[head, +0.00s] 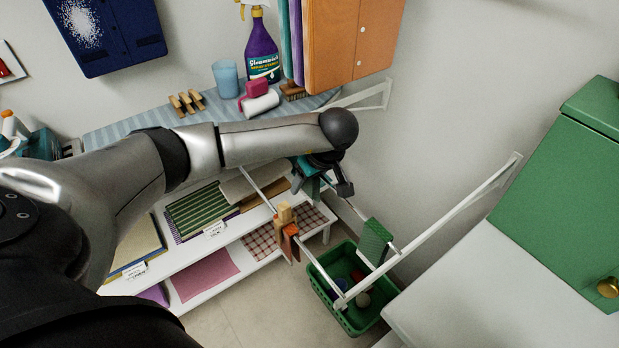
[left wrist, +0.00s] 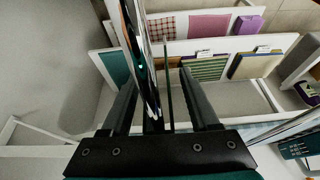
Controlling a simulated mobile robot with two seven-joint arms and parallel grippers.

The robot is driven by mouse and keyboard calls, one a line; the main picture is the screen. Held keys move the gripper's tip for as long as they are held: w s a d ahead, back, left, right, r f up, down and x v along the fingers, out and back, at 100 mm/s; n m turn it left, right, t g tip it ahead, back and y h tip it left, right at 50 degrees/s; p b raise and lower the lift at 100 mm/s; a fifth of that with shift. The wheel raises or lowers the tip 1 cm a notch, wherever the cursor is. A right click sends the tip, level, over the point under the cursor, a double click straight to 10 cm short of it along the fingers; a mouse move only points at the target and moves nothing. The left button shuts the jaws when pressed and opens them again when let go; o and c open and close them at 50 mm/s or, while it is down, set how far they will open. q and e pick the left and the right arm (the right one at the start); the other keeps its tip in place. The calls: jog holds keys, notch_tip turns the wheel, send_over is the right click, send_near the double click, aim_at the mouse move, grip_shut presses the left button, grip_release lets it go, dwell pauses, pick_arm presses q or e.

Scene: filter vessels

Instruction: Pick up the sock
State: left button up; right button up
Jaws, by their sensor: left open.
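No thing shows clearly as a sock. An orange-brown cloth piece (head: 288,240) hangs from a white rail in the head view, with a light wooden clip at its top; it may be the sock, but I cannot tell. A green piece (head: 375,241) hangs on another rail to its right. My left gripper (head: 328,187) is open, pointing down above and to the right of the orange-brown piece, apart from it. In the left wrist view its two fingers (left wrist: 158,76) stand apart, and a dark shiny strip crosses between them. My right gripper is out of view.
White rails (head: 435,230) jut from the wall on the right. A green basket (head: 345,310) with small things stands below them. A white shelf (head: 245,228) holds folded cloths. A purple spray bottle (head: 262,45) and blue cup (head: 225,78) stand on the striped top behind my arm.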

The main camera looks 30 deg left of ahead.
pick_arm(q)
jog(key=shift+a+f, duration=0.1)
jog(key=shift+f, duration=0.05)
grip_shut()
dwell(0.4)
